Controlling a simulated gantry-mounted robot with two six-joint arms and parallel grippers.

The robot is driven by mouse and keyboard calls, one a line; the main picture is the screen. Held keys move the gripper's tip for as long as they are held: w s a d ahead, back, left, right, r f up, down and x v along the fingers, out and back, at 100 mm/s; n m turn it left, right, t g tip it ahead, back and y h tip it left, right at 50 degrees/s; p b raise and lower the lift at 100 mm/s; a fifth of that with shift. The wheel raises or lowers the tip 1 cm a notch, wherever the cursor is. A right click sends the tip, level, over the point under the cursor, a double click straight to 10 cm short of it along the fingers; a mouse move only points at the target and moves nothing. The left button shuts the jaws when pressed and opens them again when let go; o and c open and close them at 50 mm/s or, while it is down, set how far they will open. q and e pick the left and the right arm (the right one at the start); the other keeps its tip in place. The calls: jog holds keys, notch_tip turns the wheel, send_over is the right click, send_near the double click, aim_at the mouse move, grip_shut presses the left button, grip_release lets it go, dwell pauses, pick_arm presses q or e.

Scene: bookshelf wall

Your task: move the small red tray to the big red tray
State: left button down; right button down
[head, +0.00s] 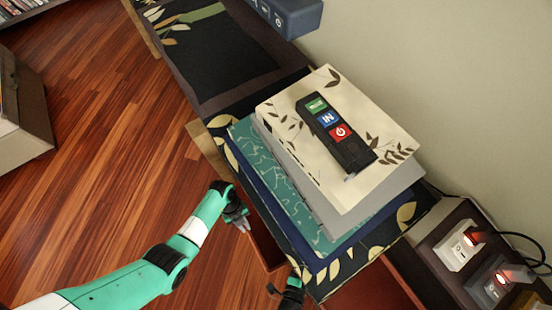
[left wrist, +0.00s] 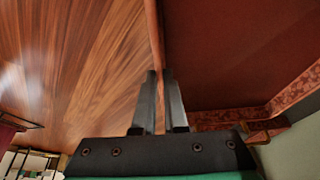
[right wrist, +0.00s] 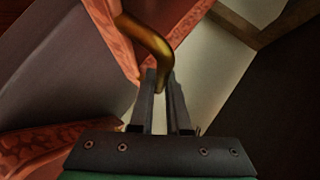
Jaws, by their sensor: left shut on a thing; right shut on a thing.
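A dark red tray (head: 264,242) shows in part beside the stack of books, mostly hidden under them. My left gripper (head: 243,224) is at its left side. In the left wrist view, the left fingers (left wrist: 160,78) are shut on the thin red wall of a tray with a dark red inside (left wrist: 225,50). A second red surface (head: 372,290) shows at the bottom edge; I cannot tell which tray is the small one. My right gripper (head: 289,289) is partly cut off. In the right wrist view, its fingers (right wrist: 162,80) are shut on a gold handle (right wrist: 153,43) beside red patterned edges.
A stack of books (head: 335,140) with a black remote (head: 335,132) on top lies on a dark floral surface beside the wall. Wooden floor (head: 110,130) is open at left, with a box (head: 22,120) at the edge.

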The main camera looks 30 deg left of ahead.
pick_arm(q)
jog(key=shift+r, duration=0.15)
pick_arm(e)
jog(key=shift+r, duration=0.15)
